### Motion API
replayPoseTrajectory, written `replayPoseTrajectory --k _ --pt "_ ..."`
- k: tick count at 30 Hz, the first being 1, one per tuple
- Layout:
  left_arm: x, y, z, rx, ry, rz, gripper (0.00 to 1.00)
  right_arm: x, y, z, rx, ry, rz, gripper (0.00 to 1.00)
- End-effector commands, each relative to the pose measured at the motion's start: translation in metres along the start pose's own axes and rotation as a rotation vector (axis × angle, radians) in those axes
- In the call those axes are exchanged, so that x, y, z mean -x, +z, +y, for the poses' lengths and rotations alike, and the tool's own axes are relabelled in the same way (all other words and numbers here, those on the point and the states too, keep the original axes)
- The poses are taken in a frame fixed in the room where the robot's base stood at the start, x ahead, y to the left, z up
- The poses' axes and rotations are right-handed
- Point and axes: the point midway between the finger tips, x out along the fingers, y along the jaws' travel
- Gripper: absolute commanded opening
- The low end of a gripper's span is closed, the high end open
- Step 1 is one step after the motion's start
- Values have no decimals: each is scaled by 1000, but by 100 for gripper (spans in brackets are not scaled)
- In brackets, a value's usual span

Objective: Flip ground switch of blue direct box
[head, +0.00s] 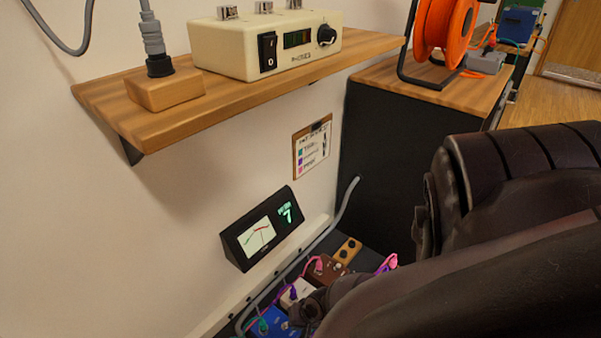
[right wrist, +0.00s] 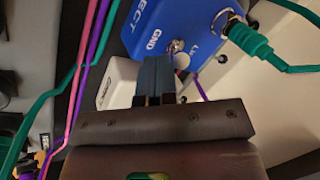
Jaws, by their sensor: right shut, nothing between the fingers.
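The blue direct box (right wrist: 172,22) is at the top of the right wrist view, with white lettering that includes GND. Its small metal ground switch (right wrist: 177,46) stands beside the GND label. My right gripper (right wrist: 155,62) is shut and empty, its fingertips just below the box edge, near the switch and slightly left of it in the picture. I cannot tell whether they touch. In the head view, a blue box (head: 266,324) shows at the bottom edge, partly cut off. My right arm covers the lower right there. My left gripper is not in view.
A white box (right wrist: 117,84) is beside the blue one, partly behind my fingers. A green plug (right wrist: 250,42) enters the blue box. Pink, purple and green cables run at left. A meter (head: 262,230) and wooden shelf (head: 165,119) are on the wall above.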

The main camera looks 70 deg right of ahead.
Motion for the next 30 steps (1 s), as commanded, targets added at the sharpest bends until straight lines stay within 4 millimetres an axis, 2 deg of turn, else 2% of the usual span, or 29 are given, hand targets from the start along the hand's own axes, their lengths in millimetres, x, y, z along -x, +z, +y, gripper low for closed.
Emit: replayPoseTrajectory --k 30 --pt "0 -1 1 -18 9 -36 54 5 -1 -3 -27 94 -84 0"
